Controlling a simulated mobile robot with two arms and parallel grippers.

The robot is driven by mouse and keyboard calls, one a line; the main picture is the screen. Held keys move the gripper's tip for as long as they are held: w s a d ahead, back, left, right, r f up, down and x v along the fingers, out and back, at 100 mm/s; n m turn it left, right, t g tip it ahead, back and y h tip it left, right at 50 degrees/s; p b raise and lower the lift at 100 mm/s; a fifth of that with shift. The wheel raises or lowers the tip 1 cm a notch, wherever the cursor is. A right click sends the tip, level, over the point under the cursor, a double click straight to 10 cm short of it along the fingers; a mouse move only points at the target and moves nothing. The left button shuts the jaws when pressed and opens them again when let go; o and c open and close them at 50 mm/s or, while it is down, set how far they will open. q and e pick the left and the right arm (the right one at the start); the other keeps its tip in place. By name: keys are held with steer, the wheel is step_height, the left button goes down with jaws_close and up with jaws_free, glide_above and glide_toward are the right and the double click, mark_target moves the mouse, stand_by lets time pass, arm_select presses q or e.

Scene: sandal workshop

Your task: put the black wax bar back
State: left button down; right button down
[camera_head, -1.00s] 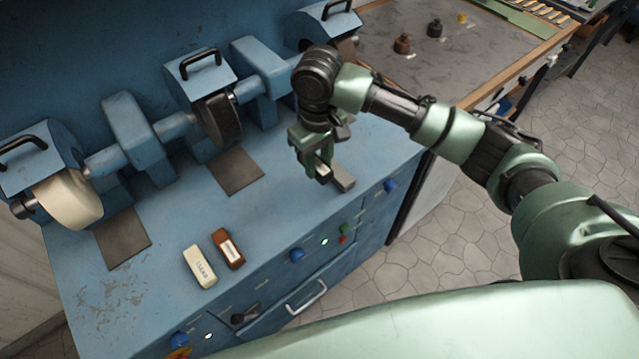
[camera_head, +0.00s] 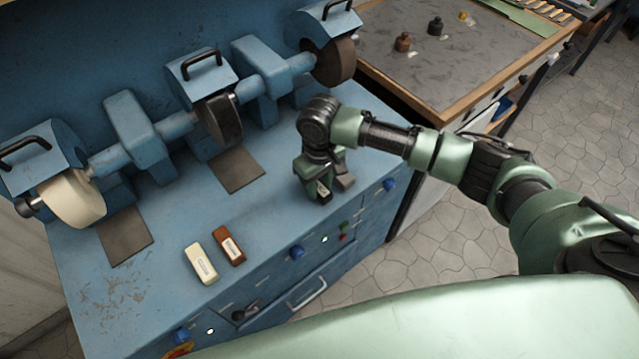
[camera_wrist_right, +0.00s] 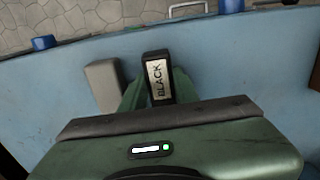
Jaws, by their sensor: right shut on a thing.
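The black wax bar (camera_wrist_right: 158,78), with a pale label reading BLACK, is between the fingers of my right gripper (camera_wrist_right: 148,92) in the right wrist view. In the head view the right gripper (camera_head: 322,188) is shut on the bar and low over the right part of the blue bench top (camera_head: 265,215). The bar's label (camera_head: 323,191) shows there, at or just above the surface; I cannot tell if it touches. A brown wax bar (camera_head: 228,246) and a cream wax bar (camera_head: 200,264) lie side by side to the left. My left gripper is not in view.
A grey block (camera_wrist_right: 103,85) lies close beside the gripper; it also shows in the head view (camera_head: 345,181). Grinding wheels (camera_head: 218,122) line the back of the bench. Knobs (camera_head: 297,252) and a drawer handle (camera_head: 307,293) are on its front.

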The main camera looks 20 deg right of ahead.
mark_target(319, 188)
steer(key=c, duration=1.1)
jaws_free()
steer(key=shift+f, duration=0.1)
steer(key=shift+o, duration=0.2)
step_height(319, 188, up, 12)
steer(key=b, duration=0.1)
